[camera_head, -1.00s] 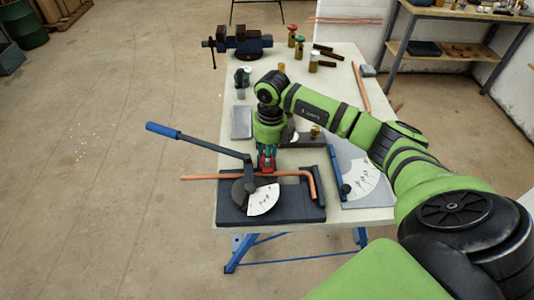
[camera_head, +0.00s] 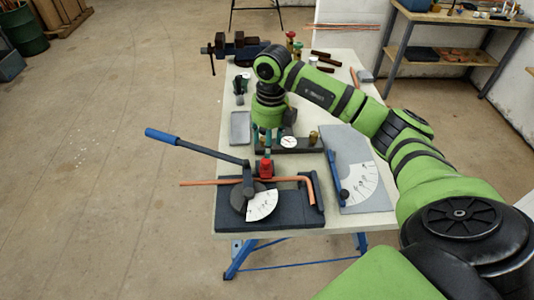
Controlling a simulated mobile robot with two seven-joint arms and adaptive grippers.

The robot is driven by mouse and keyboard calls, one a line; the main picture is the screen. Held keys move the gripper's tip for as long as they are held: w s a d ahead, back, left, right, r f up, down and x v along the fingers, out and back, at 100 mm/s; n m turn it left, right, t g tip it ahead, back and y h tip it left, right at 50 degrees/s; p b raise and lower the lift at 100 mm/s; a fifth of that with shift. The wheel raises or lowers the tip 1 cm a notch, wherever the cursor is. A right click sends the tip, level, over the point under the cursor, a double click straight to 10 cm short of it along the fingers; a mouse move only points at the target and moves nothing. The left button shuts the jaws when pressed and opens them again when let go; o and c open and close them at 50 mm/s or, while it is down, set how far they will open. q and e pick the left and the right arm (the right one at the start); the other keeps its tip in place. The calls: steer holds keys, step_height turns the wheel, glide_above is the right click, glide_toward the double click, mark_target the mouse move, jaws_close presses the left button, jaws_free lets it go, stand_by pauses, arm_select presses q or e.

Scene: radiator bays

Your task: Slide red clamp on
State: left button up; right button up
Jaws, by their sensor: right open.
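The red clamp (camera_head: 266,169) is at the copper pipe (camera_head: 220,182) on the pipe bender (camera_head: 290,213), just right of the bender's lever. It looks upright; whether it is around the pipe or only against it is too small to tell. My right gripper (camera_head: 267,146) points down just behind and above the clamp. It is open, and its teal fingers show beyond the clamp's top. The copper pipe lies across the bender and its right end is bent toward the front. My left gripper is out of view.
The bender's blue-handled lever (camera_head: 205,146) sticks out to the left past the table edge. A grey plate with a white protractor (camera_head: 352,165) lies at right. A dark block with a round dial (camera_head: 289,142) stands behind the bender. A blue vise (camera_head: 240,48) is at the back.

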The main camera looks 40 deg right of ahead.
steer(key=shift+d+r, duration=0.1)
steer(key=shift+r, duration=2.05)
